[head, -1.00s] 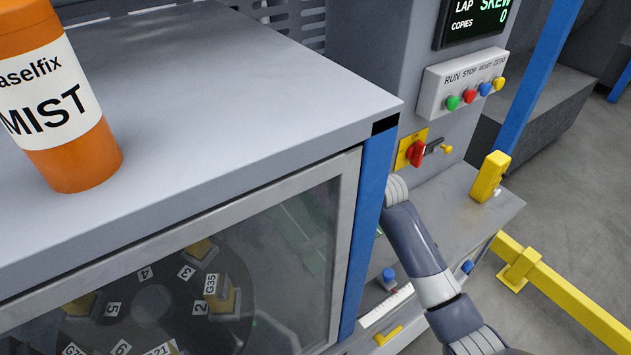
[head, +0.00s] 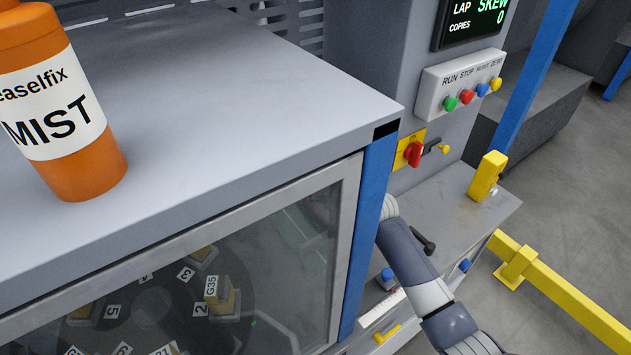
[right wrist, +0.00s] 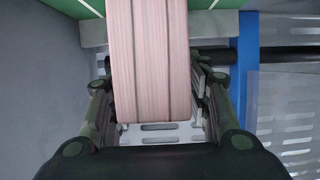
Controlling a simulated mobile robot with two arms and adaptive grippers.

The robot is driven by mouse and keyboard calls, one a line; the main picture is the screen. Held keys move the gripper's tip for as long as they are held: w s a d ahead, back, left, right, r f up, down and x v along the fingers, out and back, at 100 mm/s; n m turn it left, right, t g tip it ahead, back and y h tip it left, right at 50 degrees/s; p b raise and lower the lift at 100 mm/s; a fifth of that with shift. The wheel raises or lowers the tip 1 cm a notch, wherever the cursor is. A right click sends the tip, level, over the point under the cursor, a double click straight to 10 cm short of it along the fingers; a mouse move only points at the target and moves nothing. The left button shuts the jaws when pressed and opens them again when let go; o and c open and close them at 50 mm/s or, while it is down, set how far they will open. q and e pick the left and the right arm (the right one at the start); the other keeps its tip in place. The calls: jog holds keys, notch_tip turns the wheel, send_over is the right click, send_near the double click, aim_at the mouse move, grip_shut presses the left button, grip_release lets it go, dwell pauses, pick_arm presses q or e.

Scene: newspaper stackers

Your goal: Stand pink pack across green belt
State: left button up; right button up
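The pink pack (right wrist: 152,60) fills the middle of the right wrist view, with its layered edges facing the camera and its long side running up the picture. My right gripper (right wrist: 152,92) has one finger on each side of the pack and appears shut on it. The green belt (right wrist: 72,8) shows at the top of that view, behind the pack's upper end. I cannot tell whether they touch. In the head view my right arm reaches behind the blue post, which hides the gripper, pack and belt. My left gripper is not in view.
An orange bottle (head: 70,120) stands on the grey cabinet top (head: 240,95). The blue post (head: 367,220) is beside my right arm. A button box (head: 462,85) and red switch (head: 413,154) are above the arm; a yellow rail (head: 570,300) is at right.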

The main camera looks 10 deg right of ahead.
jog(key=shift+r, duration=0.1)
jog(key=shift+s+d, duration=0.15)
jog(key=shift+s, duration=0.05)
jog(key=b+v, duration=0.1)
jog(key=v, duration=1)
jog(key=shift+s+r+b, duration=0.15)
jog(key=shift+r+b, duration=0.05)
jog(key=shift+b, duration=0.1)
jog(key=shift+d, duration=0.1)
